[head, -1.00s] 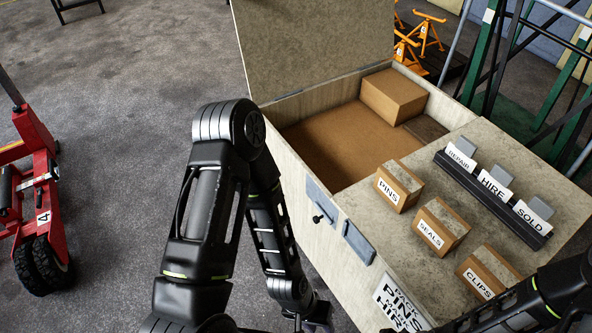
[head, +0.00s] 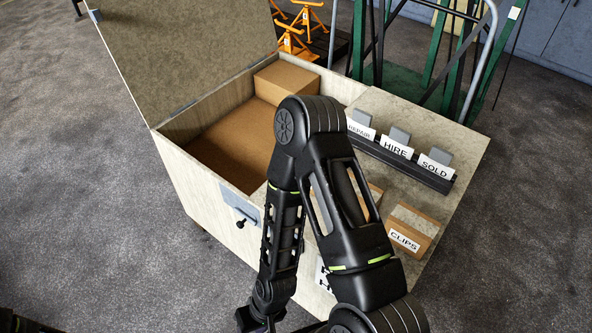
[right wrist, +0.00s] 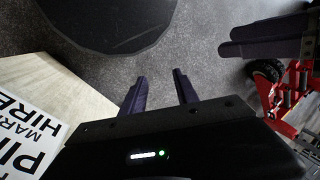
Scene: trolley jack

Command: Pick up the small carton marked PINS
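The PINS carton does not show now; my right arm covers that part of the bench top in the head view. Part of a brown carton (head: 375,194) shows just right of the arm, its label hidden. The CLIPS carton (head: 413,228) stands near the bench's front right. My right gripper (right wrist: 158,85) is open and empty in the right wrist view, over the floor beside the bench front. Dark fingers at the upper right of that view look like my left gripper (right wrist: 226,41); their gap is unclear.
The bench (head: 205,205) has an open bin with a raised lid (head: 195,50) and a larger box (head: 285,80) inside. A rack with REPAIR, HIRE and SOLD cards (head: 400,160) stands behind the cartons. A red jack (right wrist: 285,100) stands on the floor.

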